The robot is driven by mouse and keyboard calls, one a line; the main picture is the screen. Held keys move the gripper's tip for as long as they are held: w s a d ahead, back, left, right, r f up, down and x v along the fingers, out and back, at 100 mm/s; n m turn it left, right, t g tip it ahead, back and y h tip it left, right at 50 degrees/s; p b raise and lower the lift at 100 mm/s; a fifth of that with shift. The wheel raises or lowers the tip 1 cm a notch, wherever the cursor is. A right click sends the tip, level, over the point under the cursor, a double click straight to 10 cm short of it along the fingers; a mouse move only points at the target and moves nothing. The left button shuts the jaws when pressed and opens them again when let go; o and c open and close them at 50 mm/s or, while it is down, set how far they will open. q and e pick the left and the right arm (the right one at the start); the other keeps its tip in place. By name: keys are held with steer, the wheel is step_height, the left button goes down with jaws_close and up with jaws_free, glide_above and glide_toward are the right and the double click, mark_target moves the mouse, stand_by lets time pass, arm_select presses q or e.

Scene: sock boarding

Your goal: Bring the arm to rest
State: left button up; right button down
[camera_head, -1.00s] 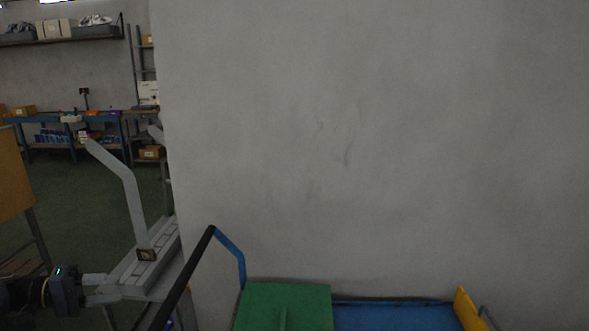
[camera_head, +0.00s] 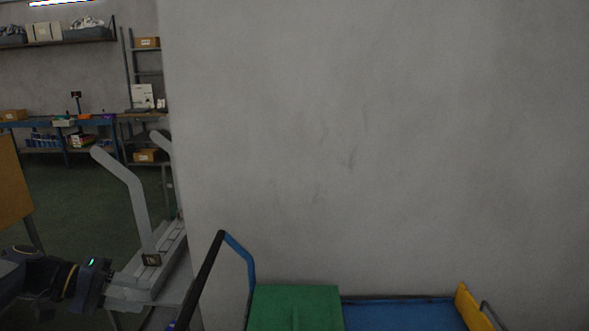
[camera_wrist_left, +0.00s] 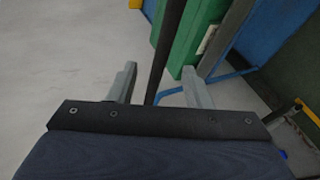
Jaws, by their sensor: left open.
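My left gripper (camera_head: 125,294) comes in at the lower left of the head view, beside the grey rail that carries the boarding forms. In the left wrist view its two fingers (camera_wrist_left: 160,88) stand apart. A dark bar (camera_wrist_left: 168,45) shows between them in that picture; I cannot tell whether it lies between the fingers or beyond them. A pale sock-shaped form (camera_head: 130,195) stands upright on the grey rail (camera_head: 172,245), and a second form (camera_head: 164,150) stands behind it, partly cut off by the wall. My right gripper is not in view.
A large grey wall (camera_head: 370,150) fills most of the head view. Below it stands a blue cart (camera_head: 400,313) with a dark handle (camera_head: 207,275), a green bin (camera_head: 295,305) and a yellow panel (camera_head: 467,304). A workbench (camera_head: 95,122) and shelves stand at the far left.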

arm_select(q)
steer(key=s+d+r+m+g+y+p, duration=0.1)
steer(key=s+d+r+y+p, duration=0.35)
steer(key=s+d, duration=0.6)
steer(key=s+d+f+m+t+y+p, duration=0.1)
steer(key=s+d, duration=0.4)
steer(key=s, duration=0.7)
step_height(320, 180, down, 3)
steer(key=shift+s+r+t+y+p, duration=0.15)
steer(key=shift+t+y+p, duration=0.45)
steer(key=shift+y, duration=0.55)
steer(key=shift+d, duration=0.1)
